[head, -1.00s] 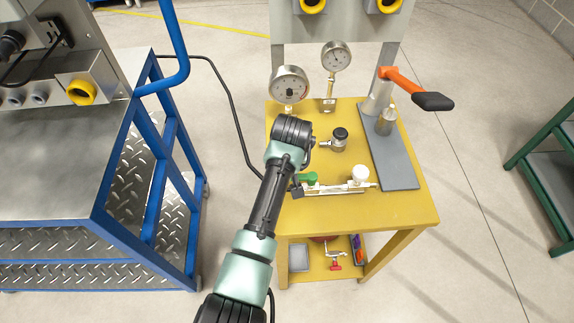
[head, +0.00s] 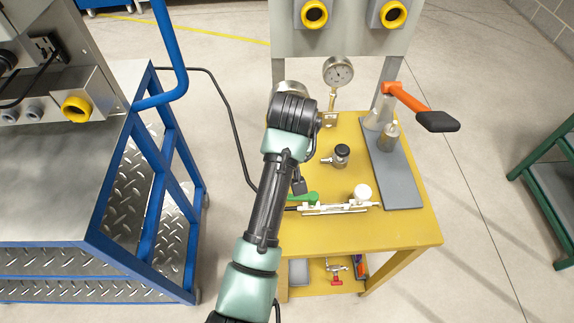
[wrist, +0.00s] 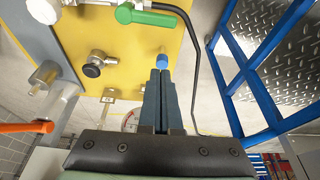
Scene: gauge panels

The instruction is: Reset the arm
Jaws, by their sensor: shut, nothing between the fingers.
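My arm (head: 270,190) reaches up over the left side of the yellow table (head: 405,230) in the head view. In the wrist view my gripper (wrist: 160,72) is shut, its two dark fingers together and empty. Its tips appear close to a small blue-topped part (wrist: 162,61); I cannot tell whether they touch. A green-handled valve (head: 303,198) with a white knob (head: 362,193) lies on the table, and the green handle also shows in the wrist view (wrist: 125,14). A black-knobbed fitting (head: 342,151) stands behind it.
A lever with an orange arm (head: 405,98) stands on a grey plate (head: 397,180) at the table's right. One gauge (head: 338,71) is clear; another (head: 290,88) is partly behind my arm. A blue-framed cart (head: 150,200) stands left.

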